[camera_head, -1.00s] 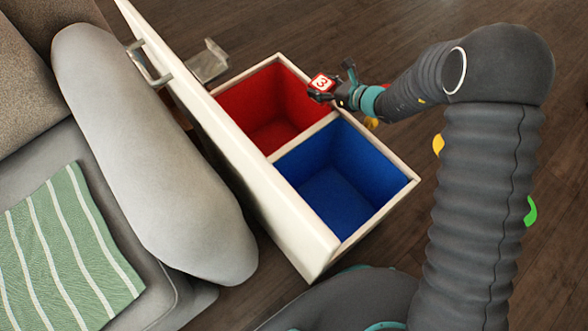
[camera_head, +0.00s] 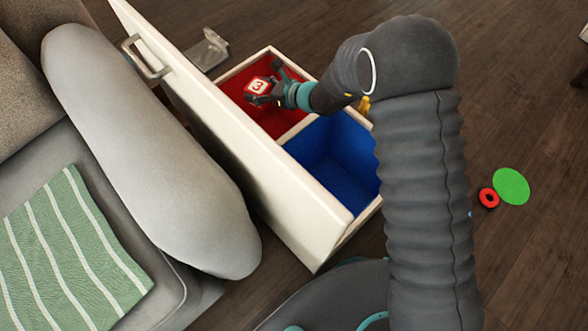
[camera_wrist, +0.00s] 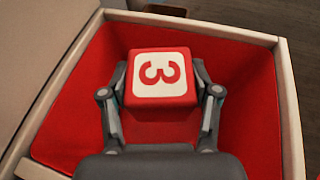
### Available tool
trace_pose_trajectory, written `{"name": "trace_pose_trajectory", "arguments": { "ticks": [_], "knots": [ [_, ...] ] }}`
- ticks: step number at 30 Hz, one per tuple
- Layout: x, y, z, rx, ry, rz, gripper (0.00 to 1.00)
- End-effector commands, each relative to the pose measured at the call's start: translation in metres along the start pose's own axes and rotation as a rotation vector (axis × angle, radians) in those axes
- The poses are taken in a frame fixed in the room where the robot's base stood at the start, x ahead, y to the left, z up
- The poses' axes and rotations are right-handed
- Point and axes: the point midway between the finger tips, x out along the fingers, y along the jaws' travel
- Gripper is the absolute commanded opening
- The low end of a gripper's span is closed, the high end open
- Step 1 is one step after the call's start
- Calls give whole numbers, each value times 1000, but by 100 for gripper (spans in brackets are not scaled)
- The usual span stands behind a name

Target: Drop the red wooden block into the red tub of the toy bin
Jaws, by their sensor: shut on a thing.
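The red wooden block (camera_head: 258,86) has a white face with a red number 3. It also shows in the wrist view (camera_wrist: 159,103), held between the two fingers. My gripper (camera_head: 266,91) is shut on the block and holds it over the red tub (camera_head: 285,119). In the wrist view, the tub's red walls (camera_wrist: 252,105) surround the block on both sides. The toy bin (camera_head: 240,160) is a pale pulled-out box with a blue tub (camera_head: 335,160) beside the red one. My arm hides part of the bin's right side.
A grey couch arm (camera_head: 140,150) lies left of the bin, with a green striped cloth (camera_head: 75,250) on the seat. A green disc (camera_head: 511,187) and a red ring (camera_head: 489,198) lie on the wooden floor at right. A yellow thing (camera_head: 364,105) is partly hidden behind my arm.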

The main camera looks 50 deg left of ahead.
Motion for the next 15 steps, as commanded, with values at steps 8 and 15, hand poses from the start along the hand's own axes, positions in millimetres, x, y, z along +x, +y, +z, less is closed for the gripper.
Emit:
{"name": "trace_pose_trajectory", "arguments": {
  "ticks": [8,15],
  "knots": [
    [12,0,-28,0,0,1,25],
    [14,1,-32,-2,-1,1,25]
  ]
}}
